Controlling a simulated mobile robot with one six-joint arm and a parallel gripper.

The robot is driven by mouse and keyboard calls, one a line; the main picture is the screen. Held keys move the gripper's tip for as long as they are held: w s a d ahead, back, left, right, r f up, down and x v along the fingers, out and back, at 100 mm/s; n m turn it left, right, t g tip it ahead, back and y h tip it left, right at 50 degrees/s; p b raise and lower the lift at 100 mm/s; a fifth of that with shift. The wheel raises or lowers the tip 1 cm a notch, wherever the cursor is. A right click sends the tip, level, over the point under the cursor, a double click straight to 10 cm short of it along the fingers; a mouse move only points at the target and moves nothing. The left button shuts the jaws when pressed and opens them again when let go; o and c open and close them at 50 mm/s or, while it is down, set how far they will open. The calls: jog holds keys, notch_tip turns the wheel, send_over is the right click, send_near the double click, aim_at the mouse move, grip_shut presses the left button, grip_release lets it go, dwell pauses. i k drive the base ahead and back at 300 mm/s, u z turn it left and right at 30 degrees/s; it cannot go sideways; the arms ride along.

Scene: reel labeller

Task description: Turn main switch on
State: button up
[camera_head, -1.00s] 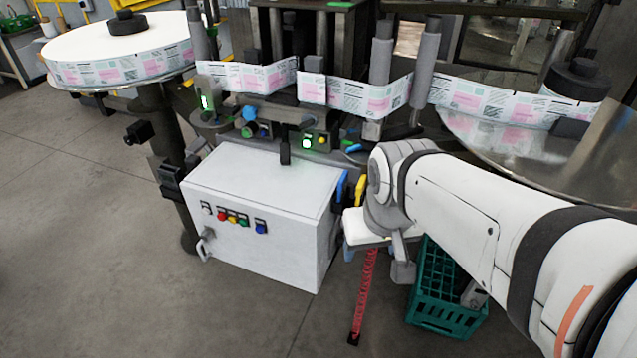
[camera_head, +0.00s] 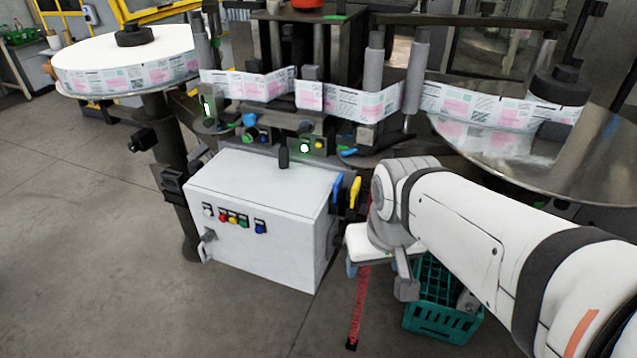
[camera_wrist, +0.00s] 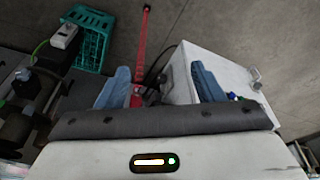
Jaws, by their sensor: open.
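A white control cabinet (camera_head: 260,205) stands in the middle of the head view. Its front has a row of coloured buttons (camera_head: 233,217) and a grey lever handle (camera_head: 207,243) at the left edge. The handle also shows in the wrist view (camera_wrist: 257,77). No label shows that tells which part is the main switch. My gripper (camera_wrist: 160,86) is open and empty, with its blue fingers spread. In the head view it is right of the cabinet, partly hidden by my arm. In the wrist view the cabinet lies beyond the right finger.
Blue (camera_head: 337,187) and yellow (camera_head: 355,192) handles are at the cabinet's right side. A green crate (camera_head: 440,312) and a red strip (camera_head: 358,310) lie on the floor. The labeller's reel (camera_head: 125,62) and label web are behind. Floor at front left is clear.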

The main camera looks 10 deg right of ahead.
aim_at(337, 241)
jog(key=z, duration=1.75)
jog(key=k, duration=0.9)
jog(key=u, duration=0.75)
jog(key=i, duration=1)
jog(key=u, duration=0.1)
